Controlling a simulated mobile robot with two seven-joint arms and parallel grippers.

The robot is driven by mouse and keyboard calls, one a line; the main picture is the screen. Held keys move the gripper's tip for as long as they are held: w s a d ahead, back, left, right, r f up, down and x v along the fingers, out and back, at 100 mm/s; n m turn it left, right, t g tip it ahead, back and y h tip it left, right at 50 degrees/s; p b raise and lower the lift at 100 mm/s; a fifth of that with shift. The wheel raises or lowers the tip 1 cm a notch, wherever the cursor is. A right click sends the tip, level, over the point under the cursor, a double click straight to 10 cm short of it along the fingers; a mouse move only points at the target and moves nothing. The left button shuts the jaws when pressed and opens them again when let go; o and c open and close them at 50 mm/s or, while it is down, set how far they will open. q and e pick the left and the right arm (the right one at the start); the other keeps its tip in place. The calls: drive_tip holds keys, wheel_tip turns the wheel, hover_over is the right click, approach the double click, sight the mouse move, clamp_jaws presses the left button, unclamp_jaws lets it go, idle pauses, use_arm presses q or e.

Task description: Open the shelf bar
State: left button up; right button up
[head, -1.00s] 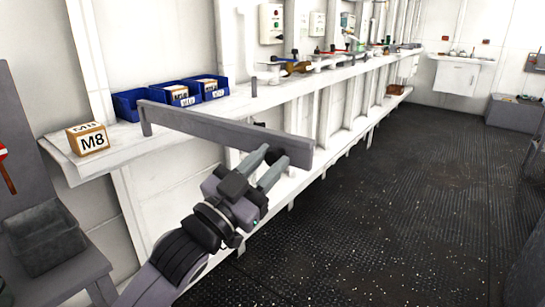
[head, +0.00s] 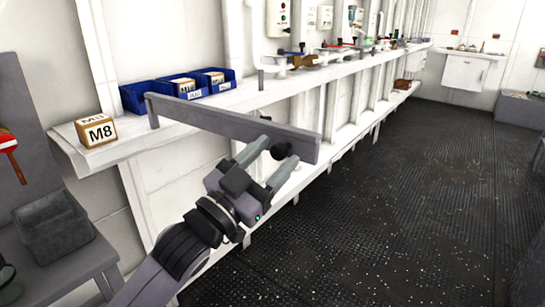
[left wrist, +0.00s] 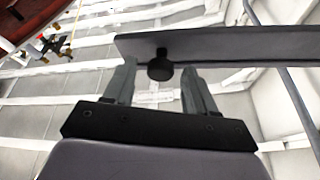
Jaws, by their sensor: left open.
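The shelf bar (head: 225,122) is a long grey flat bar. It runs from a post at the shelf's left part out in front of the shelf edge, at an angle to it. A round black knob (head: 281,149) sits near its free right end. My left gripper (head: 271,149) is open, with its two fingers on either side of the knob. In the left wrist view the black knob (left wrist: 160,68) hangs under the bar (left wrist: 225,47), between the open fingertips (left wrist: 158,75). I cannot tell whether the fingers touch it. My right gripper is not in view.
The white shelf (head: 115,151) holds a box marked M8 (head: 97,131), blue bins (head: 133,97) and several valves farther along. A grey bin (head: 54,229) stands on a grey bench at left. The dark deck (head: 400,200) at right is clear.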

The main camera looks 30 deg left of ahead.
use_arm(q)
drive_tip(key=b+v, duration=0.1)
drive_tip(key=v, duration=0.5)
drive_tip(key=shift+s, duration=0.3)
drive_tip(key=shift+a+f, duration=0.1)
drive_tip(key=shift+f, duration=0.05)
drive_tip(key=shift+f, duration=0.1)
wheel_tip(320, 180, down, 10)
drive_tip(key=w+n+g+y+p, duration=0.1)
drive_tip(key=n+g+y+p, duration=0.1)
drive_tip(key=g+p, duration=0.1)
drive_tip(key=s+d+f+n+g+p, duration=0.1)
drive_tip(key=s+f+g, duration=0.1)
drive_tip(key=s+f, duration=0.2)
drive_tip(key=s+d+f+g+y+p, duration=0.1)
drive_tip(key=s+f+g+p, duration=0.1)
drive_tip(key=f, duration=0.9)
drive_tip(key=s+d+f+n+g+p, duration=0.1)
drive_tip(key=s+f+g, duration=0.3)
drive_tip(key=s+f, duration=0.3)
drive_tip(key=shift+d+f+n+y+p, duration=0.25)
drive_tip(key=shift+f+n+y+p, duration=0.05)
drive_tip(key=shift+f, duration=0.3)
